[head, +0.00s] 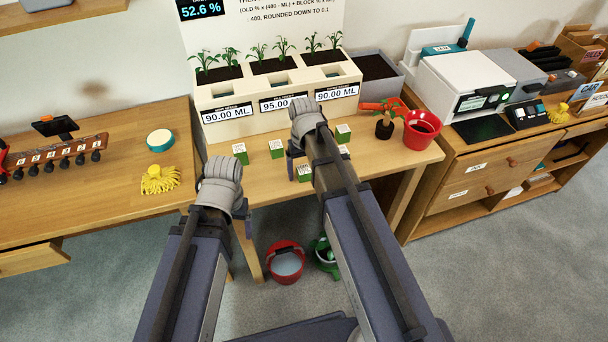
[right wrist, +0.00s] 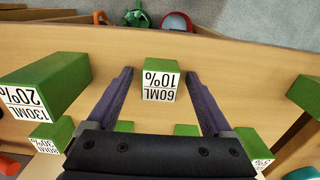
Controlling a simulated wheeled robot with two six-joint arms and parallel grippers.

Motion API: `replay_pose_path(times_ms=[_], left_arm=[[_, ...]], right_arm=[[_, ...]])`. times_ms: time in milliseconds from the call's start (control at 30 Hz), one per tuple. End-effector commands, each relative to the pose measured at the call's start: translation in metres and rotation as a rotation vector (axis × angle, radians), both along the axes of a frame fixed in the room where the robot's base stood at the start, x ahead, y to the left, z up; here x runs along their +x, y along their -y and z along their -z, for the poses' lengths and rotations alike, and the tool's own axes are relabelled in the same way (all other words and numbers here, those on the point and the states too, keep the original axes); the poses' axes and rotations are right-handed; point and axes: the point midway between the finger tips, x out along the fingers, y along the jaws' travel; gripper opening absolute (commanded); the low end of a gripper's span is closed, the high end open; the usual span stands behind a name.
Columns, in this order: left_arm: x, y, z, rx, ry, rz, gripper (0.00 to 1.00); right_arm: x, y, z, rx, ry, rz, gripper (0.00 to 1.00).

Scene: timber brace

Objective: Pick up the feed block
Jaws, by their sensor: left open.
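Several green feed blocks with white printed labels stand on the wooden table. In the right wrist view, the block marked 60ML 10% (right wrist: 160,80) sits between the spread fingers of my right gripper (right wrist: 159,76), with a gap on each side. A larger block marked 130ML 20% (right wrist: 45,88) stands to its left. In the head view, blocks show at the table's left (head: 240,154), middle (head: 276,149) and right (head: 343,133), with one (head: 304,173) beside my right gripper (head: 292,160). My left gripper (head: 243,222) is near the table's front edge, mostly hidden behind its wrist, and empty.
A cream planter stand (head: 213,97) with seedlings and ML displays stands behind the blocks. Another red bucket (head: 286,263) and a green watering can (head: 327,258) stand on the floor.

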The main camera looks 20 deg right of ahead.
Motion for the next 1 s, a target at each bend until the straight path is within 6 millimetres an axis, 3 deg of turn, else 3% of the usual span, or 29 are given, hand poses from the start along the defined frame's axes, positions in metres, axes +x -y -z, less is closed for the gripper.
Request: replay_pose_path(times_ms=[67, 733, 1000], left_arm=[[0.0, 0.0, -0.0002, 0.0, 0.0, 0.0, 0.84], [0.0, 0.0, -0.0001, 0.0, 0.0, 0.0, 0.84], [0.0, 0.0, -0.0003, 0.0, 0.0, 0.0, 0.84]], right_arm=[[0.0, 0.0001, -0.0002, 0.0, 0.0, 0.0, 0.76], [0.0, 0.0001, -0.0001, 0.0, 0.0, 0.0, 0.01], [0.0, 0.0, -0.0003, 0.0, 0.0, 0.0, 0.0]])
